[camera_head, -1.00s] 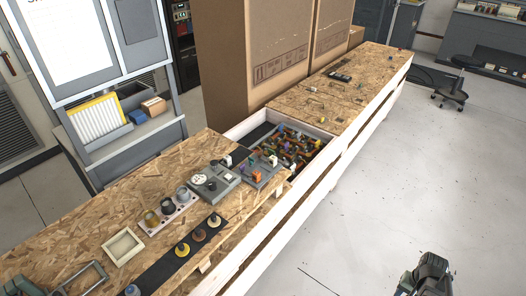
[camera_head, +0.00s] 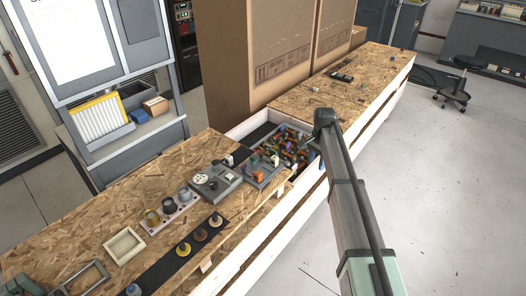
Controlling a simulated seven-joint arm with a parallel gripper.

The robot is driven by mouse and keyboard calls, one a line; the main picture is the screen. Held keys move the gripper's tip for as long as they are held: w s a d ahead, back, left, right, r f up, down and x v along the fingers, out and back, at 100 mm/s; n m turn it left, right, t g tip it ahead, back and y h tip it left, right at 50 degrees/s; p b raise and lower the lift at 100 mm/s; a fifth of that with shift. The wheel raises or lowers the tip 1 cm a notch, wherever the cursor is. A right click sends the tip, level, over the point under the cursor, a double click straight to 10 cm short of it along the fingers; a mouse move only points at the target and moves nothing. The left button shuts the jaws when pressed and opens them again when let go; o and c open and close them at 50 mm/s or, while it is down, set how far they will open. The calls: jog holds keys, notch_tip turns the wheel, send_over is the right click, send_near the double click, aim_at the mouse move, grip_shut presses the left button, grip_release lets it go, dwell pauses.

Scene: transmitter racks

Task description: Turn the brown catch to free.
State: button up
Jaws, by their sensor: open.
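Several small catches stand on a grey plate (camera_head: 262,174) on the chipboard bench, at the bin's near edge. Orange-brown pieces (camera_head: 258,176) and pale ones show on it. They are too small to tell which is the brown catch or how it is turned. My arm reaches in from the lower right to a dark joint over the bench's front edge. What appears to be my gripper (camera_head: 312,150) hangs below that joint by the bin's right side, right of the plate and apart from it. Its fingers are not clear, and nothing shows held.
An open bin (camera_head: 238,133) of mixed coloured parts lies behind the plate. A grey box with a round dial (camera_head: 213,183), a row of knobs (camera_head: 169,212) and a black strip with round knobs (camera_head: 163,268) stand nearer. Tall cardboard boxes (camera_head: 260,60) stand behind.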

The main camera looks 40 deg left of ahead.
jog(key=s+a+r, duration=0.3)
jog(key=a+r, duration=0.3)
jog(key=a, duration=0.5)
jog(key=s+a+r, duration=0.3)
jog(key=a+r, duration=0.2)
jog(key=a, duration=0.7)
jog(key=shift+m, duration=0.4)
jog(key=f, duration=1.3)
jog(key=shift+s+f, duration=0.25)
jog(key=shift+f, duration=0.1)
jog(key=shift+c, duration=0.3)
grip_shut()
